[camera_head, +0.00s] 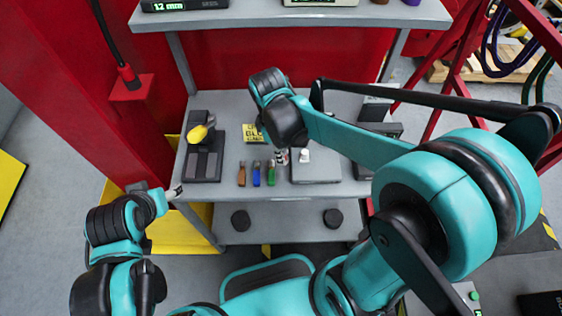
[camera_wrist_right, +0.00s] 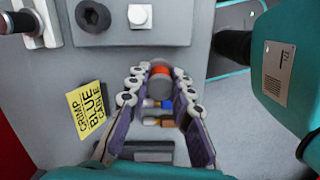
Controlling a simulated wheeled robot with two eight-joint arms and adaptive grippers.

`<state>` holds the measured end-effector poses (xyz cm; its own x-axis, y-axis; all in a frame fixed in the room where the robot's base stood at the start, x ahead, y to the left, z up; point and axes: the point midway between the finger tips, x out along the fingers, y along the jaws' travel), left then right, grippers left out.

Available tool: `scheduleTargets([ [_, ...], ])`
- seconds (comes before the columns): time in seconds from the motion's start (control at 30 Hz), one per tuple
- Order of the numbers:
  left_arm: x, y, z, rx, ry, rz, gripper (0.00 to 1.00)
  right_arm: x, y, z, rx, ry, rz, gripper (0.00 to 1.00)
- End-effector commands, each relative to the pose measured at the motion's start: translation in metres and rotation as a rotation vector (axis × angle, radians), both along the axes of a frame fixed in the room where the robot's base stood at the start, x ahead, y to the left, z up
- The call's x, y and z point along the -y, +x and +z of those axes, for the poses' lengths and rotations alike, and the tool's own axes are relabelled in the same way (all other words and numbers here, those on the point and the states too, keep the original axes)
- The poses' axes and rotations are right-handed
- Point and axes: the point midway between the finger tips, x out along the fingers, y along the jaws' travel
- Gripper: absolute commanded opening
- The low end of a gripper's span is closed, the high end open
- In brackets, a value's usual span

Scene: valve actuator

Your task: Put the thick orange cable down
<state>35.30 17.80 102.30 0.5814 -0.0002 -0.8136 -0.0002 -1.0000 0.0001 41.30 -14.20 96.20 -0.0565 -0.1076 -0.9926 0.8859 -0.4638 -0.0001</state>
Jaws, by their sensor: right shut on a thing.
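The thick orange cable (camera_wrist_right: 160,71) shows in the right wrist view as a short piece with an orange band and a grey round end. My right gripper (camera_wrist_right: 158,86) is shut on it, with one finger on each side. In the head view the right gripper (camera_head: 282,156) is low over the front middle of the bench, partly hidden by its own arm, and the cable cannot be made out there. My left gripper (camera_head: 176,191) is off the bench's left front corner, away from the cable. Its jaw opening is too small to judge.
Brown (camera_head: 241,174), blue (camera_head: 257,174) and green (camera_head: 271,173) pieces lie at the front edge of the grey bench (camera_head: 222,131). A yellow card (camera_head: 251,132) lies behind them. A grey box (camera_head: 316,171) stands right, and a yellow-handled tool (camera_head: 199,133) sits left.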

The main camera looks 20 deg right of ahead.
Motion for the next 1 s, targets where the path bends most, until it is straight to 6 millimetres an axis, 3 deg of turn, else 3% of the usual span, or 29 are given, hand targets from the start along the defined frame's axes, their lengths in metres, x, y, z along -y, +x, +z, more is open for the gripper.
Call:
scheduleTargets([
  [0.33,0.0,0.0,-0.021,0.0,0.0,0.0,0.59,-0.002,0.001,-0.041,0.0,0.0,0.0,0.0],
  [0.73,0.0,0.0,-0.023,0.0,0.0,0.0,0.59,-0.001,0.001,-0.045,0.0,0.0,0.001,0.0],
  [0.77,0.0,0.0,-0.022,0.0,0.0,0.0,0.59,-0.001,0.001,-0.044,0.0,0.0,0.001,0.29],
  [0.8,0.0,0.0,-0.022,0.0,0.0,0.0,0.59,-0.001,0.001,-0.044,0.0,0.0,0.001,0.4],
  [1.0,0.0,0.0,-0.022,0.0,0.0,0.0,0.59,-0.001,0.001,-0.044,0.0,0.0,0.001,0.42],
])
